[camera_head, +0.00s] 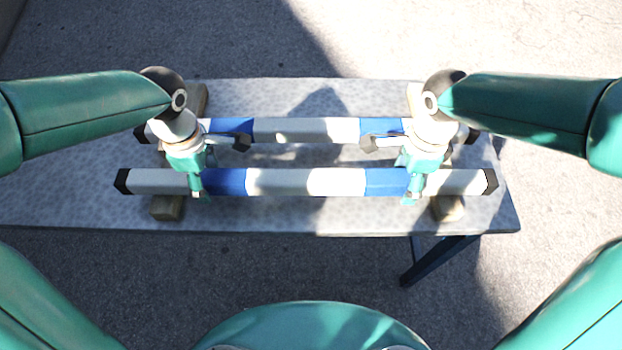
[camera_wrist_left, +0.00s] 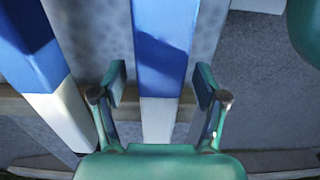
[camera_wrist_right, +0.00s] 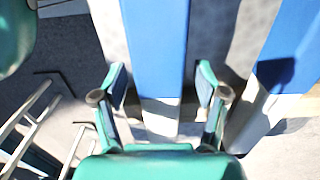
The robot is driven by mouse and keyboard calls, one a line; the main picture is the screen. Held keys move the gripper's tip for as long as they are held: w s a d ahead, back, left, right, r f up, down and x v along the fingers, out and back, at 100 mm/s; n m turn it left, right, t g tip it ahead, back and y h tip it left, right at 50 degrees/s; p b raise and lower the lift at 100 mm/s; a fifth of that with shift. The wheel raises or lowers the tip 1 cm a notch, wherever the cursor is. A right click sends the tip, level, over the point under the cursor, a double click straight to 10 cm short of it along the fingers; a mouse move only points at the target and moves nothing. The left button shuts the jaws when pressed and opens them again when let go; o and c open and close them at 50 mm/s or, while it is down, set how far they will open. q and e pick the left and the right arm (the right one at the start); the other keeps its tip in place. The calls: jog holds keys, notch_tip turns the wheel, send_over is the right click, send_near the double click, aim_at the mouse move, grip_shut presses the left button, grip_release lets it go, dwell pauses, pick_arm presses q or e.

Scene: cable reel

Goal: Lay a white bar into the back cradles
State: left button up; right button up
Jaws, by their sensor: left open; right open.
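Two white bars with blue bands and black end caps lie side by side across the table. The front bar (camera_head: 280,181) is nearer me; the back bar (camera_head: 290,129) is behind it. Wooden cradle pieces show at the left (camera_head: 167,207) and right (camera_head: 447,208). My left gripper (camera_head: 200,178) is open, its fingers on either side of the front bar, which also shows in the left wrist view (camera_wrist_left: 165,50). My right gripper (camera_head: 409,180) is open and likewise straddles this bar (camera_wrist_right: 155,45). My wrists partly hide the back bar and cradles; its seating is unclear.
The grey speckled table (camera_head: 60,205) has free room at its left end. A dark table leg (camera_head: 435,258) stands below the front right edge. Bare pavement surrounds the table. The two bars lie with a narrow gap between them.

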pick_arm(q)
grip_shut()
pick_arm(e)
grip_shut()
pick_arm(q)
jog(key=shift+w+r, duration=0.1)
jog(key=shift+r, duration=0.1)
pick_arm(e)
jog(key=shift+w+r, duration=0.1)
jog(key=shift+r, duration=0.15)
